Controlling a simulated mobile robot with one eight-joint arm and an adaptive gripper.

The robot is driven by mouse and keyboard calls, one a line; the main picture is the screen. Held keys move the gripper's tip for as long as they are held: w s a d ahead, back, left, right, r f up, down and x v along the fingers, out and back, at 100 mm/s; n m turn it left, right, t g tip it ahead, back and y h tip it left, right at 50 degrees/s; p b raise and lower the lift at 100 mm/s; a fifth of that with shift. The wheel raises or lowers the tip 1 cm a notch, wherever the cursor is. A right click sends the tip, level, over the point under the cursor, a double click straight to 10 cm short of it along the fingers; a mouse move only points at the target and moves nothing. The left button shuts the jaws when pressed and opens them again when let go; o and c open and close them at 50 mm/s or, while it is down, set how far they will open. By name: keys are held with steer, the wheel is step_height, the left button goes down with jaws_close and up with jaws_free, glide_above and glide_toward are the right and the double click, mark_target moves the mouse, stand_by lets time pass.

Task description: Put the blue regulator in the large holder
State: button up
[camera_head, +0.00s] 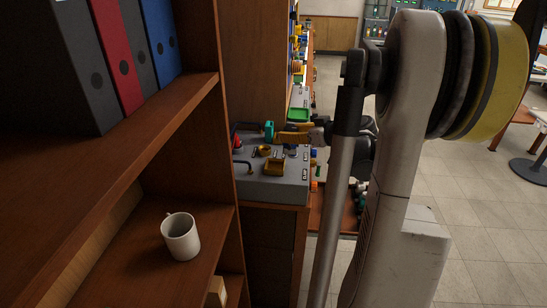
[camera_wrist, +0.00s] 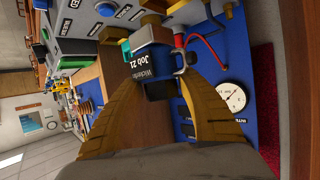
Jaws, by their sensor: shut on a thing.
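My gripper (camera_head: 292,138) is above the grey bench top, its yellow fingers pointing left in the head view. In the wrist view my gripper's fingers (camera_wrist: 159,68) close around a dark blue body, which I take to be the blue regulator (camera_wrist: 158,89). The fingers hide parts of it. A larger yellow square holder (camera_head: 275,167) is on the bench top, below the gripper in the head view. A smaller yellow round holder (camera_head: 264,151) is just behind it.
A teal part (camera_head: 269,130) stands near the fingertips. A curved handle (camera_head: 243,166) is at the bench's left side. The wooden shelf (camera_head: 227,150) with a white mug (camera_head: 181,236) borders the bench on the left. A round gauge (camera_wrist: 232,97) lies right of my fingers in the wrist view.

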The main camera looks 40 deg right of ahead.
steer(key=w+a+f+b, duration=0.1)
steer(key=f, duration=0.1)
steer(key=w+a+f+b, duration=0.1)
steer(key=f, duration=0.1)
steer(key=w+a+f+b, duration=0.1)
steer(key=f, duration=0.2)
steer(key=shift+w+a, duration=0.2)
steer(key=shift+w, duration=0.1)
steer(key=o, duration=1.3)
steer(key=shift+f, duration=0.1)
steer(key=shift+o, duration=0.2)
